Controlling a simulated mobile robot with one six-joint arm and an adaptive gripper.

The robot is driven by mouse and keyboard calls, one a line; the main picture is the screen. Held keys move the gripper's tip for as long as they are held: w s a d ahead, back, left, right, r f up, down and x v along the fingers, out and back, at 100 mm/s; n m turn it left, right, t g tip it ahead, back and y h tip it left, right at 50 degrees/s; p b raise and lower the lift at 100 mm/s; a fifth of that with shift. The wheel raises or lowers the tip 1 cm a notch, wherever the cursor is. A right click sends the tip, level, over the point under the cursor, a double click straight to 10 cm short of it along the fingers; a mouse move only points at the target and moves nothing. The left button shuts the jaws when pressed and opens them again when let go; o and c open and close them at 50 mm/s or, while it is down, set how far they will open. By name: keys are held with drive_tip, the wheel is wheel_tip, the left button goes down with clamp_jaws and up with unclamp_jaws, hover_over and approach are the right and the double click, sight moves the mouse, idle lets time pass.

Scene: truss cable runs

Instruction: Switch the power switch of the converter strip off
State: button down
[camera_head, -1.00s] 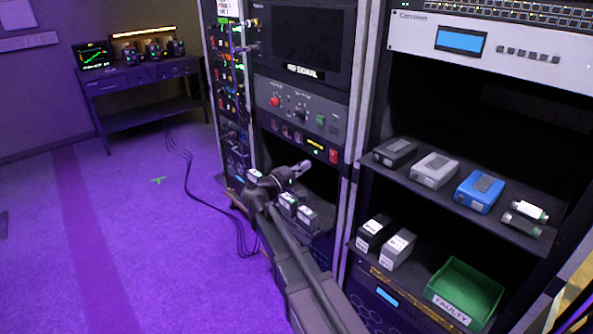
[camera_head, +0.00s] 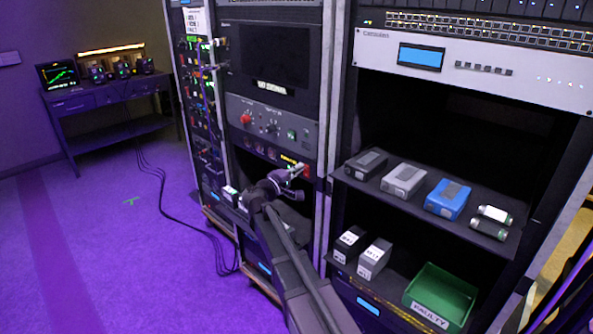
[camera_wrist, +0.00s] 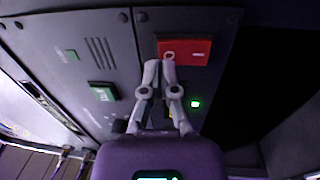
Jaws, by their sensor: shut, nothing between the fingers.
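In the head view the red switch (camera_head: 307,171) is at the strip's right end. My gripper (camera_wrist: 160,66) is shut and empty, its fingertips at the lower left edge of the red switch. I cannot tell whether they touch it. In the head view my gripper (camera_head: 298,170) is just in front of the strip's right end.
A green light (camera_wrist: 195,103) glows beside the switch. A panel with a red knob (camera_head: 246,118) is above the strip. To the right, a shelf (camera_head: 400,205) holds several boxes, and a green bin (camera_head: 440,290) marked FAULTY stands below. Cables lie on the floor at left.

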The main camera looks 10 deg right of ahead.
drive_tip(key=shift+d+r, duration=0.1)
drive_tip(key=shift+d, duration=0.25)
drive_tip(key=shift+a, duration=0.35)
drive_tip(key=r+p+v, duration=0.2)
drive_tip(key=r+v, duration=0.1)
drive_tip(key=v, duration=1)
drive_tip(key=shift+s+a, duration=0.3)
drive_tip(key=shift+a, duration=0.1)
